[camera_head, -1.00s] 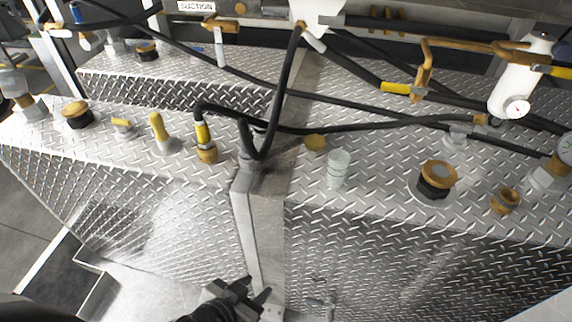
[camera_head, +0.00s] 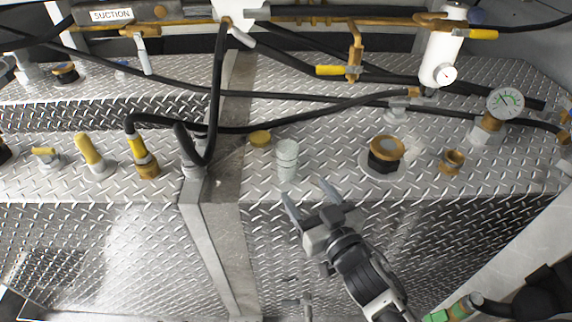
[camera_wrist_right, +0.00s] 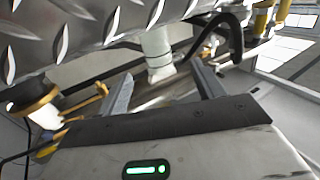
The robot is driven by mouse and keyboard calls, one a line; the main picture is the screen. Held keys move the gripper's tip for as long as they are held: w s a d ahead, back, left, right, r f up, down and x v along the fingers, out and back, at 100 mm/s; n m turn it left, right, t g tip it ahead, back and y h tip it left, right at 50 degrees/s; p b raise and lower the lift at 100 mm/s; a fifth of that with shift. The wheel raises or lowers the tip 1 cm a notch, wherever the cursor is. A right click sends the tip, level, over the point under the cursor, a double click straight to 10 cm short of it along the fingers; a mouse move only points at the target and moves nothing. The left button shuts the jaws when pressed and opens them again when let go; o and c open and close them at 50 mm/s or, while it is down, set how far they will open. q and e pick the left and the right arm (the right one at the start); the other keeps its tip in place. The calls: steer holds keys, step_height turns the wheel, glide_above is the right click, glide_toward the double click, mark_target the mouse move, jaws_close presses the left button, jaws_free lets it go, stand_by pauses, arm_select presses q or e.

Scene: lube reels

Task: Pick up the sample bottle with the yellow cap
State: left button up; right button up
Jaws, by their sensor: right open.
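The sample bottle (camera_head: 287,160) is a pale, see-through cylinder standing upright on the diamond-plate deck. In the right wrist view the whitish bottle (camera_wrist_right: 157,52) shows beyond and between the two spread fingers of the gripper (camera_wrist_right: 163,88); I see no contact. My left gripper is not in view.
Right of the bottle stand a black filler with an orange-brown cap (camera_head: 386,152) and a brass fitting (camera_head: 452,161). A black hose (camera_head: 300,125) runs behind the bottle. The deck's front edge lies below the bottle.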

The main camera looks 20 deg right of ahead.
mark_target(291, 167)
steer(key=w, duration=0.5)
steer(key=shift+w+a+b, duration=0.15)
steer(key=shift+a+b, duration=0.2)
steer(key=shift+a, duration=0.05)
steer(key=shift+w+a+b, duration=0.2)
steer(key=shift+w+b, duration=0.3)
steer(key=shift+w, duration=2.25)
steer(key=shift+c, duration=0.2)
steer(key=c, duration=1)
